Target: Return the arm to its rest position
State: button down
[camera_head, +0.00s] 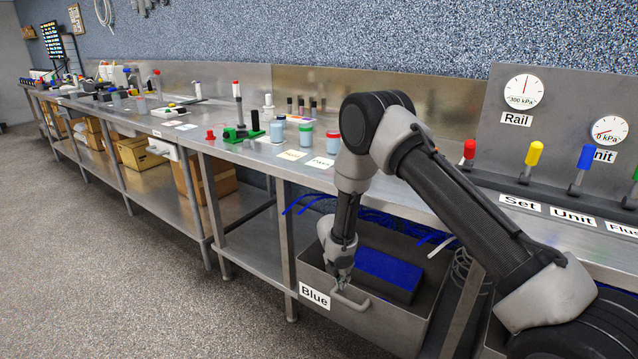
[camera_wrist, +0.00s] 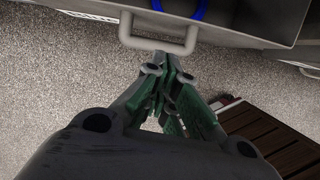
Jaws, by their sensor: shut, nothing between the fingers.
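My arm (camera_head: 440,185) reaches from the lower right over the bench edge and bends down. My gripper (camera_head: 343,278) is just by the handle (camera_head: 350,300) of the open drawer labelled Blue (camera_head: 372,318). In the wrist view my gripper (camera_wrist: 172,82) is shut and empty, with its fingertips pointing at the drawer handle (camera_wrist: 158,42). The fingers look apart from the handle, though the exact gap is hard to tell.
The steel bench (camera_head: 235,150) carries several jars, tools and labels. A panel (camera_head: 560,110) with gauges and coloured levers, including a yellow lever (camera_head: 533,155), stands close behind my arm. The floor (camera_head: 130,270) at left is clear. Brown slats (camera_wrist: 270,135) show at lower right in the wrist view.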

jog(key=s+d+m+g+h, duration=0.1)
jog(key=s+d+m+h, duration=0.1)
jog(key=s+d+m, duration=0.3)
jog(key=s+d+r+m+g, duration=0.1)
jog(key=s+d+r+m, duration=0.2)
jog(key=r, duration=0.4)
jog(key=s+d+r+m+h, duration=0.1)
jog(key=d+r+m, duration=0.35)
jog(key=r, duration=0.25)
jog(key=s+d+r+m+g, duration=0.1)
jog(key=s+d+r+m, duration=0.1)
jog(key=d+r, duration=0.35)
jog(key=s+d+r+m+t+y, duration=0.2)
jog(key=s+d+r+m, duration=0.2)
jog(key=s+r, duration=0.8)
jog(key=s+d+r+m+t+y, duration=0.3)
jog(key=s+r+m, duration=0.6)
jog(key=s+r, duration=0.4)
notch_tip(320, 180, up, 5)
jog(key=shift+d+r, duration=0.1)
jog(key=shift+d, duration=0.3)
